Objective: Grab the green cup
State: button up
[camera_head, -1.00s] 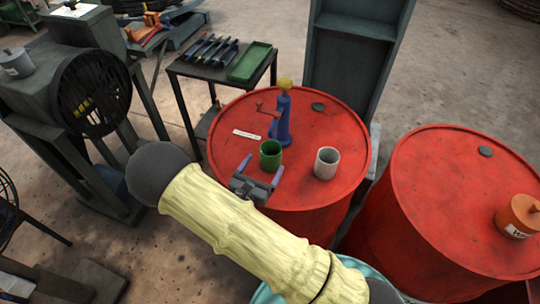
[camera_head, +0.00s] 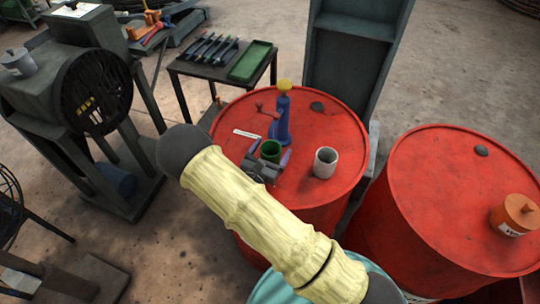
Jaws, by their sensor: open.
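My arm's pale yellow sleeve crosses the lower middle of the view.
A second red drum (camera_head: 440,190) bears an orange canister (camera_head: 514,215).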

dwell(0.4)
jog(key=c, duration=1.2)
jog(key=shift+o, duration=0.2)
jog(key=shift+r, duration=0.15)
jog(key=shift+r+p, duration=1.45)
jog(key=shift+r, duration=0.2)
jog(key=v, duration=3.2)
